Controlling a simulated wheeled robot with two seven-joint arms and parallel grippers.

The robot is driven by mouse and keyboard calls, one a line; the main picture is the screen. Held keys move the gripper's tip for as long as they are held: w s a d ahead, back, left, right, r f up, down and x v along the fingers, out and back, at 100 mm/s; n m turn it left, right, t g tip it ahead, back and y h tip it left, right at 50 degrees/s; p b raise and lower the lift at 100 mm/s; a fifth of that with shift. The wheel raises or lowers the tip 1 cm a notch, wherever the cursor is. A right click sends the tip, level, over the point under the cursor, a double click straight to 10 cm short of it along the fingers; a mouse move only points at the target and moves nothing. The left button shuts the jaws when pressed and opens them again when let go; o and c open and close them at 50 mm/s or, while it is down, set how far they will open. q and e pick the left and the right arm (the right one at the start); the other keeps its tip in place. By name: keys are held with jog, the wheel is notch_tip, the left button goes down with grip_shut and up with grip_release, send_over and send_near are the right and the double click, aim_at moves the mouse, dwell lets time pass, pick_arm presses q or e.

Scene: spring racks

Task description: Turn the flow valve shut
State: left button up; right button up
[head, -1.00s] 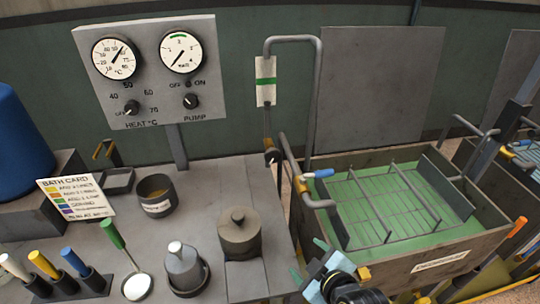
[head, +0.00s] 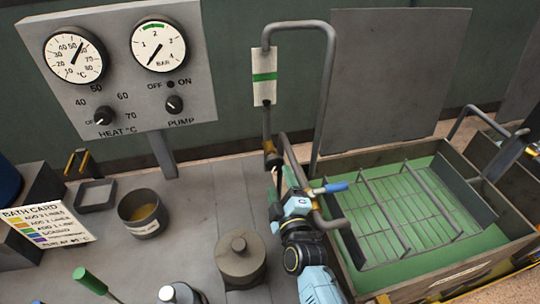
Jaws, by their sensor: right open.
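A vertical pipe drops from the flow gauge (head: 264,77), a white plate with a green band, to a small valve with a brass-coloured body and dark knob (head: 272,155). A lever with a blue handle (head: 329,188) sits on the pipe at the tank's left edge. I cannot tell for certain which is the flow valve. My right gripper (head: 278,192), light blue and black, is open just below the small valve and left of the blue lever. Its fingertips are small and partly hidden, and contact is not clear. My left gripper is not in view.
The green-filled tank (head: 345,268) with a wire rack stands right of my right arm. A lidded grey pot (head: 240,262) and a cup of yellowish liquid (head: 143,212) stand on the bench. The gauge panel (head: 196,99) rises behind. Bent pipes surround the gripper.

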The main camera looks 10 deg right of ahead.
aim_at(274, 165)
jog(key=w, duration=0.3)
jog(key=shift+w, duration=0.4)
jog(key=w, duration=0.5)
jog(key=shift+w+b, duration=0.15)
jog(key=shift+b, duration=0.25)
jog(key=shift+w, duration=0.5)
jog(key=shift+c, duration=0.6)
jog(key=c, duration=0.8)
jog(key=shift+r+m+p, duration=0.1)
jog(key=shift+m+p, duration=0.45)
jog(key=shift+m, duration=0.55)
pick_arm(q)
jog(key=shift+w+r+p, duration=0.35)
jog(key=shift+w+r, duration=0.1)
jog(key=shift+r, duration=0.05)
pick_arm(e)
jog(key=m, duration=0.3)
jog(key=shift+d+m, duration=0.1)
jog(key=shift+m, duration=0.2)
